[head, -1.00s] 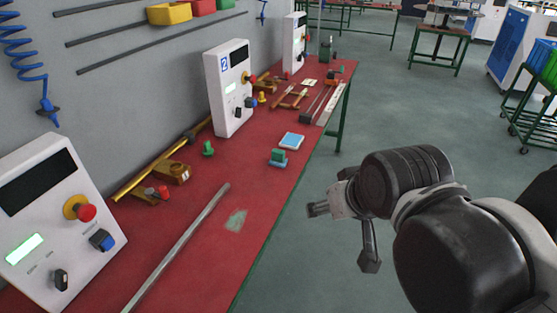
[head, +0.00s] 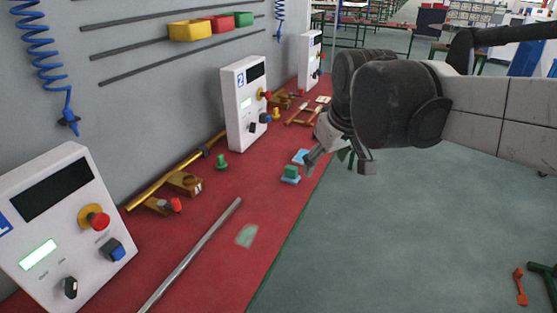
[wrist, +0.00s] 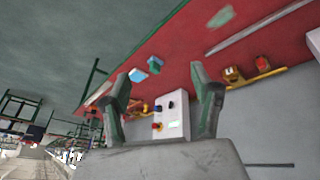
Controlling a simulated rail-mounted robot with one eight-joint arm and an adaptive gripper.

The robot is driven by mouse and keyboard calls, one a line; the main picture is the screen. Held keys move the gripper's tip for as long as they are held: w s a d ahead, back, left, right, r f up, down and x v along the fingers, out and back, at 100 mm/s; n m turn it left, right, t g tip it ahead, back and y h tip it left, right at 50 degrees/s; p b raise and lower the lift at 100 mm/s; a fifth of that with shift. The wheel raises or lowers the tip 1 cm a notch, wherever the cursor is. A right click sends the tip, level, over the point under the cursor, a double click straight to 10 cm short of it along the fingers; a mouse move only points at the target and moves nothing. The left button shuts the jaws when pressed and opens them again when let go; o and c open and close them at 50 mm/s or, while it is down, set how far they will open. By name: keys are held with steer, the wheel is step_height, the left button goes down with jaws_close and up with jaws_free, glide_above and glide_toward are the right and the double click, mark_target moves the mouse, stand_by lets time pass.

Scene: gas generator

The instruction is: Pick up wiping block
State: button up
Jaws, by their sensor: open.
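The wiping block, which I take to be the small blue block with a green top (head: 290,174), sits on the red table (head: 222,215) near its right edge. It also shows in the wrist view (wrist: 155,65), between and beyond the fingertips. A light-blue pad (head: 300,157) lies just behind it, also seen in the wrist view (wrist: 138,75). My gripper (head: 340,162) is open and empty, to the right of the block and apparently above the table edge. Its two spread fingers show in the wrist view (wrist: 160,76). My gripper partly covers the table behind the pad.
White control boxes (head: 246,105) stand along the wall side. A metal rod (head: 192,252) and a pale green patch (head: 247,236) lie nearer. A green knob piece (head: 221,161) and brass fittings (head: 185,183) are to the left. The floor to the right is mostly clear.

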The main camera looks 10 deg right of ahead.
steer(key=w+n+g, duration=0.1)
steer(key=w+n, duration=0.1)
steer(key=w, duration=0.8)
steer(key=n+g, duration=0.4)
steer(key=n, duration=0.1)
glide_above(290, 174)
step_height(290, 174, down, 14)
steer(key=shift+w+f+n, duration=0.3)
steer(key=shift+w+f, duration=0.3)
steer(key=shift+w, duration=0.1)
step_height(290, 174, down, 13)
steer(key=shift+d+f, duration=0.1)
steer(key=shift+f, duration=0.1)
steer(key=c, duration=1.3)
steer(key=shift+r, duration=0.1)
steer(key=shift+c, duration=0.2)
